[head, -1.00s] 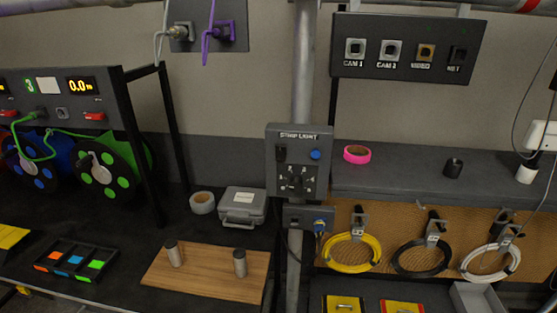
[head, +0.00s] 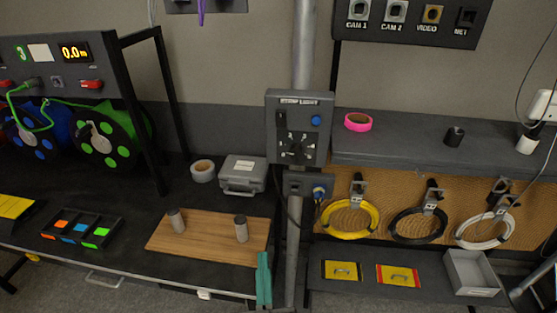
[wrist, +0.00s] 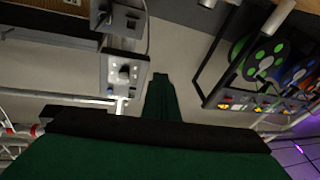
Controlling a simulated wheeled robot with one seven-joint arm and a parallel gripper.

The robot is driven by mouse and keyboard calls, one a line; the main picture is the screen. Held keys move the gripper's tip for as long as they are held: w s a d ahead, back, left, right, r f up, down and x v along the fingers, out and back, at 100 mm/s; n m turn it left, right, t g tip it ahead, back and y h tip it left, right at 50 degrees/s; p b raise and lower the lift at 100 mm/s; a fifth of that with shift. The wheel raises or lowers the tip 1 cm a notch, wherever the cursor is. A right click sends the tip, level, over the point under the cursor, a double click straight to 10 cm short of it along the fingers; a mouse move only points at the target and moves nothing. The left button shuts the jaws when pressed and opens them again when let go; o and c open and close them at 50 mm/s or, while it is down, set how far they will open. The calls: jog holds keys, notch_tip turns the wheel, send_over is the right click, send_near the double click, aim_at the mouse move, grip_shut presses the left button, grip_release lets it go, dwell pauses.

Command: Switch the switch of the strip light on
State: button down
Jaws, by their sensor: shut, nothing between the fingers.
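The strip light box (head: 299,157) is a grey panel labelled "STRIP LIGHT" on a vertical pole, in the middle of the head view. It carries a dark switch (head: 281,119) at upper left, a blue round button (head: 316,120) at upper right and a dark dial (head: 298,149) below. I cannot tell the switch's position. The box also shows turned around in the wrist view (wrist: 112,88), left of the fingers. My gripper (head: 263,258) is teal, shut and empty, pointing up below and left of the box, apart from it. It shows as a dark green shape in the wrist view (wrist: 161,78).
A socket box with a blue plug (head: 319,192) sits under the panel. A wooden board (head: 205,246) with two cylinders and a grey case (head: 242,175) lie on the left bench. Coiled cables (head: 349,220) hang at right. The pole (head: 303,50) stands behind the box.

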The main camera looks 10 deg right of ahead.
aim_at(280, 114)
jog(key=w+d+r+m+t+h, duration=0.1)
jog(key=w+r, duration=0.3)
jog(key=r, duration=0.5)
jog(key=w+d+r+m+t+h, duration=0.1)
jog(key=w+d+r+m+h, duration=0.1)
jog(key=r, duration=0.7)
jog(key=w+m+h, duration=0.1)
jog(key=w+h, duration=0.1)
jog(key=shift+r+h, duration=0.3)
jog(key=shift+r, duration=0.05)
jog(key=shift+w, duration=0.2)
jog(key=x, duration=1.4)
jog(key=shift+s+a+r, duration=0.1)
jog(key=shift+r, duration=0.25)
jog(key=shift+f, duration=0.1)
